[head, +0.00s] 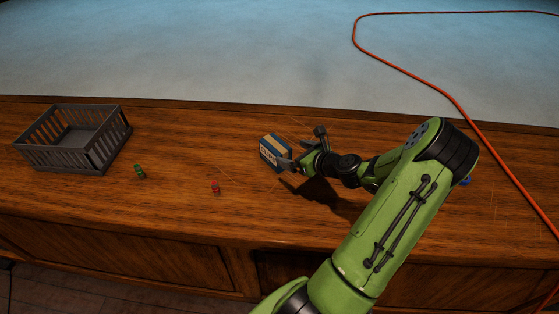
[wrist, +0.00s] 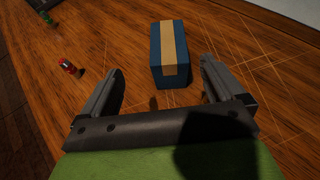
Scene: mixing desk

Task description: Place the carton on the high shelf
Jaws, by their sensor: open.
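The carton (head: 274,151) is a small blue box with a tan stripe, standing on the wooden desk near the middle of the head view. It also shows in the wrist view (wrist: 170,55), just beyond and between the two fingers. My gripper (head: 297,150) is open beside the carton on its right side. In the wrist view my gripper (wrist: 163,82) has its fingers wide apart with the carton not clasped. No high shelf can be made out in either view.
A grey slatted crate (head: 128,132) stands at the desk's left. A green item (head: 139,171) and a red item (head: 215,187) stand between crate and carton. A blue item (head: 465,181) is partly hidden behind my arm. An orange cable (head: 457,100) runs along the right. The desk's front middle is clear.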

